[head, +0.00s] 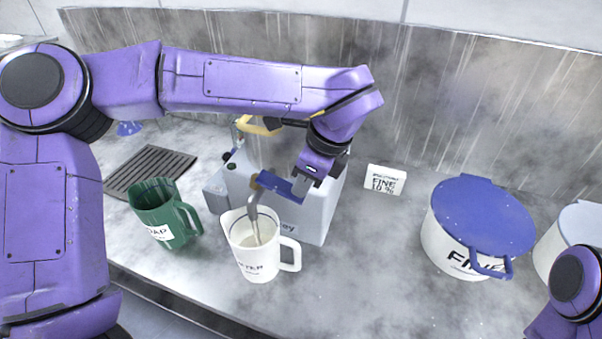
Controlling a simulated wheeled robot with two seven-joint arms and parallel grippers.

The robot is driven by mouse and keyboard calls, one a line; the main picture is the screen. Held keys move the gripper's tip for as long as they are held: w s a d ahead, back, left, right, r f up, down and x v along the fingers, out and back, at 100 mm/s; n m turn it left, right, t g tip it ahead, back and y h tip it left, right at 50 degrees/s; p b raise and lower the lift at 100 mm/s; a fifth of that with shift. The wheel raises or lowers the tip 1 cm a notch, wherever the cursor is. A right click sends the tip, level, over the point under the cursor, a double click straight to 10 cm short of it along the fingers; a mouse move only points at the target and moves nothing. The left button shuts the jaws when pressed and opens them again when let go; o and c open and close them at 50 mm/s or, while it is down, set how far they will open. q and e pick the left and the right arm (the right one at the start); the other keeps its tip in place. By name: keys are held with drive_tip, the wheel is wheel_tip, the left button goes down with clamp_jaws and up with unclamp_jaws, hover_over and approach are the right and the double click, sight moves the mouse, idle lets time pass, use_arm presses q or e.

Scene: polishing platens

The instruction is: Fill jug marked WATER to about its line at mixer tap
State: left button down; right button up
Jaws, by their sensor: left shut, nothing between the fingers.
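The white jug (256,262) stands upright on the bench, its label partly readable as "…TER" and its handle to the right. A grey curved spout-like piece (253,209) comes down over its mouth and appears to reach inside. I cannot tell the level in the jug. My left gripper (286,187) is shut and empty, above and behind the jug, close to the top of the spout. My right gripper is out of view; only part of my right arm shows at the lower right.
A green jug marked SOAP (163,222) stands left of the white jug. A grey box (318,212) is close behind it. A black drain grate (150,170) lies at left. A blue-lidded FINE pot (452,247) and a sign (385,180) are at right, with clear bench between.

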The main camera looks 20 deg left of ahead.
use_arm(q)
drive_tip(key=shift+r, duration=0.1)
idle(0.3)
drive_tip(key=shift+r+p, duration=0.4)
drive_tip(key=shift+r, duration=0.35)
drive_tip(key=shift+r, duration=0.35)
drive_tip(key=p+v, duration=0.2)
drive_tip(key=v, duration=0.1)
drive_tip(key=shift+a+r, duration=0.3)
drive_tip(key=a+b+v, duration=0.1)
drive_tip(key=v, duration=0.9)
drive_tip(key=shift+a+r, duration=0.2)
drive_tip(key=shift+a, duration=0.05)
drive_tip(key=shift+f, duration=0.1)
